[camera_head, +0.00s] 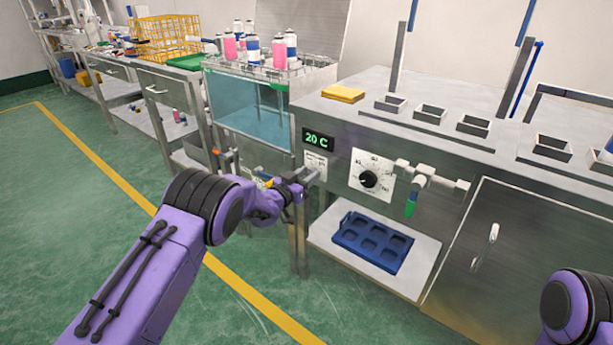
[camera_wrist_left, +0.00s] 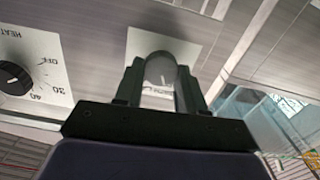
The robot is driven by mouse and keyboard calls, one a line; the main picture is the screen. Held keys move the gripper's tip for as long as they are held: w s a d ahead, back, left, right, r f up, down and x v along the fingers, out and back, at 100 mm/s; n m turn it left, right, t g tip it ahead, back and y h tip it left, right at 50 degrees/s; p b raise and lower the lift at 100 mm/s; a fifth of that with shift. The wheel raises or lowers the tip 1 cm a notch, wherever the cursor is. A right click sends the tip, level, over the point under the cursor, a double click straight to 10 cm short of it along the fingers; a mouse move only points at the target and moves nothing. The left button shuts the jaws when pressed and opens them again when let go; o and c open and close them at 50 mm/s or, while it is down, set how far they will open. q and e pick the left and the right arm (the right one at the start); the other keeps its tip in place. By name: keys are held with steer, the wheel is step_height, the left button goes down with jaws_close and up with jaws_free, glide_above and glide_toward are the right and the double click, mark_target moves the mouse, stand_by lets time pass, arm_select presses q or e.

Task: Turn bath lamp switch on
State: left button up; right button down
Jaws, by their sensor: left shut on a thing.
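The bath lamp switch is on a small white plate (camera_head: 315,163) on the steel bench front, below the green "20 C" display (camera_head: 318,140). In the left wrist view the white plate (camera_wrist_left: 144,40) is straight ahead of the fingers. My left gripper (camera_head: 306,181) is at this plate, and its fingers (camera_wrist_left: 160,84) are shut around a small grey rounded piece in front of it, which appears to be the switch. The fingers hide much of it, so its on or off position cannot be told. My right gripper is out of view.
A heat dial (camera_head: 368,180) and a valve with a green handle (camera_head: 411,204) are right of the switch. A clear-walled water bath (camera_head: 248,108) stands to the left. A blue tray (camera_head: 372,243) lies on the shelf below.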

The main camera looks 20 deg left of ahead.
arm_select(q)
steer(key=shift+m, duration=0.3)
steer(key=m+b, duration=0.3)
steer(key=m, duration=0.2)
steer(key=m+b, duration=0.2)
steer(key=m, duration=0.4)
steer(key=shift+d+f+b, duration=0.15)
steer(key=shift+b, duration=0.25)
steer(key=shift+m, duration=0.3)
steer(key=o, duration=1.1)
steer(key=shift+c, duration=0.2)
steer(key=shift+s, duration=0.15)
steer(key=p+v, duration=0.1)
steer(key=v, duration=0.9)
steer(key=shift+s, duration=0.15)
